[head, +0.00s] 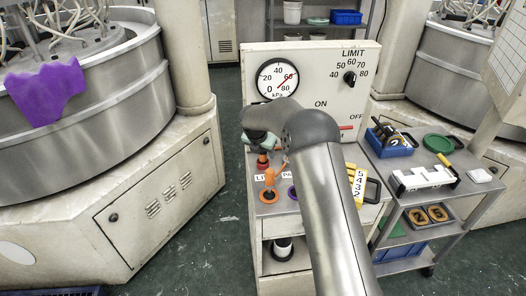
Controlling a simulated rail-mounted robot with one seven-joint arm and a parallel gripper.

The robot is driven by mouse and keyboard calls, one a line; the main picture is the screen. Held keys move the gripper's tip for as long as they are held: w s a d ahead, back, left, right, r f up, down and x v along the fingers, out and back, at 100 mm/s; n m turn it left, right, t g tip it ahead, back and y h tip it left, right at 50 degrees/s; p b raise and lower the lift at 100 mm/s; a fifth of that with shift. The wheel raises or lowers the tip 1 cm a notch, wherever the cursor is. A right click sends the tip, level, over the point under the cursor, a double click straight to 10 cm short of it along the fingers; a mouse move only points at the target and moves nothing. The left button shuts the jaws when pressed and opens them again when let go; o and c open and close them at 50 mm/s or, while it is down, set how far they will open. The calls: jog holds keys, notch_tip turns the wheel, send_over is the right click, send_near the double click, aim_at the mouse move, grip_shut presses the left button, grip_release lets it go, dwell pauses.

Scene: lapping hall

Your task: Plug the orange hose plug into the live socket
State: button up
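My gripper (262,146) points down over the left part of the panel's bench, below the gauge; my arm covers much of it. A red-orange plug-like piece (262,163) shows directly below the fingers; I cannot tell whether they are shut on it. An orange hose (273,179) bends beside and below it. An orange ring (267,197) lies on the bench top below, and part of a purple ring (292,192) shows to its right. A white label reading "LI" (260,178) is partly hidden, with another starting "PA" (288,176). Which socket is live is not clear.
The panel (330,110) carries a gauge (277,79) near 80 kPa, a LIMIT knob (350,77) and a red lever (345,128). Yellow number cards (359,186) stand right of my arm. A cart (397,172) holds a blue bin (391,143). Large lapping machines flank the bench.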

jog(key=b+v, duration=0.3)
jog(key=v, duration=1.4)
jog(key=shift+r, duration=0.2)
jog(key=s+d+r+m+g, duration=0.1)
jog(key=s+d+m, duration=0.4)
jog(key=s+m, duration=0.55)
jog(key=s+d+m+g, duration=0.1)
jog(key=s+d+m, duration=0.5)
jog(key=s, duration=0.8)
jog(key=s+d+f+m+y, duration=0.1)
jog(key=s+f+m, duration=0.2)
jog(key=s+m, duration=0.4)
jog(key=s+d+f+m+g+y, duration=0.1)
jog(key=s+f+m, duration=0.2)
jog(key=s+m, duration=0.3)
jog(key=s, duration=0.5)
jog(key=shift+f+m, duration=0.2)
jog(key=shift+m, duration=0.15)
